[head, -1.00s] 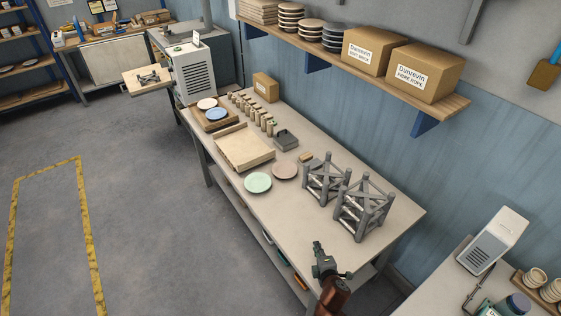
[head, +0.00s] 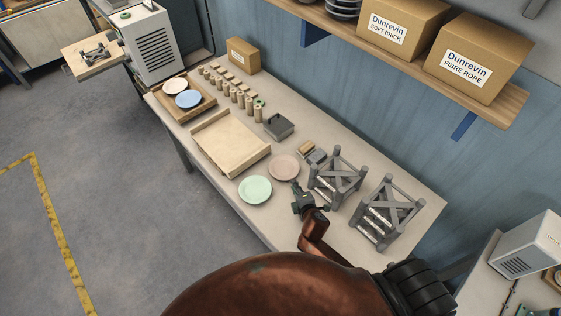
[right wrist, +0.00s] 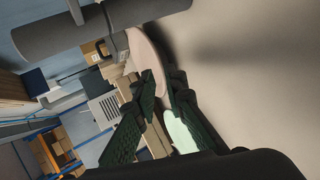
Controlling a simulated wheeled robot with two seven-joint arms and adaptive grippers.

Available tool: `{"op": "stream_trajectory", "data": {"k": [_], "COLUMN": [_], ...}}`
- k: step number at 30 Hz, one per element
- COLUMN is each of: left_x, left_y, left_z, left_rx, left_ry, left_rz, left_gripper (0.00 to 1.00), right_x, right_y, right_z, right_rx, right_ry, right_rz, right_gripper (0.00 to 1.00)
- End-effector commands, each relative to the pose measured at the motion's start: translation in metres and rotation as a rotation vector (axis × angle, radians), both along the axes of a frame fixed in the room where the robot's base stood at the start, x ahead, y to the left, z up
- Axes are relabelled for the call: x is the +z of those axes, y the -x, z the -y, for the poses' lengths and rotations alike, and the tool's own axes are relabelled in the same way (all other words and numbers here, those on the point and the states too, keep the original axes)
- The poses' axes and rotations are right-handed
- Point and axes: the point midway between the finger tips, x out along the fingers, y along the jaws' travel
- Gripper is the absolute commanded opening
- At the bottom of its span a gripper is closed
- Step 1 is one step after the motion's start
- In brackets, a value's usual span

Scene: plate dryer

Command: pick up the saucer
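A pinkish-beige saucer (head: 284,168) lies flat on the workbench, with a mint-green saucer (head: 255,189) to its left and nearer me. My right gripper (head: 296,189) is just in front of the pinkish saucer, apart from it as far as I can tell. In the right wrist view the dark green fingers (right wrist: 163,82) are spread with nothing between them. The pinkish saucer (right wrist: 145,55) shows beyond the fingertips, and the mint saucer (right wrist: 181,133) is partly hidden behind a finger. My left gripper is not in view.
Two grey racks (head: 379,212) stand close to the right of the gripper. A pale wooden tray (head: 230,145), a dark grey box (head: 279,127) and a wooden tray with a white and a blue saucer (head: 188,98) lie farther left. A shelf with cartons (head: 401,25) overhangs the back.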

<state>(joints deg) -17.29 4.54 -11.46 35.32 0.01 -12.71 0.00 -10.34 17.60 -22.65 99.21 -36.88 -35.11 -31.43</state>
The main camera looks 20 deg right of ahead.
Motion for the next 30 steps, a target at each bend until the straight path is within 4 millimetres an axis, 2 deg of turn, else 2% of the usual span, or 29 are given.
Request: {"op": "stream_trajectory", "data": {"k": [17, 26, 30], "left_x": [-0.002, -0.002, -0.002], "left_y": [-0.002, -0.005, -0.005], "left_z": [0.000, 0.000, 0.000], "left_rx": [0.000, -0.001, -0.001], "left_ry": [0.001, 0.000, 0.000], "left_rz": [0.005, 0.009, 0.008], "left_gripper": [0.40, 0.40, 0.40], "right_x": [-0.033, -0.036, -0.036], "right_y": [-0.061, -0.065, -0.065], "right_z": [0.001, 0.002, 0.002], "right_rx": [0.001, 0.000, 0.000], "right_ry": [0.000, -0.001, -0.001], "right_rz": [0.000, 0.000, 0.000], "right_gripper": [0.11, 0.11, 0.02]}}
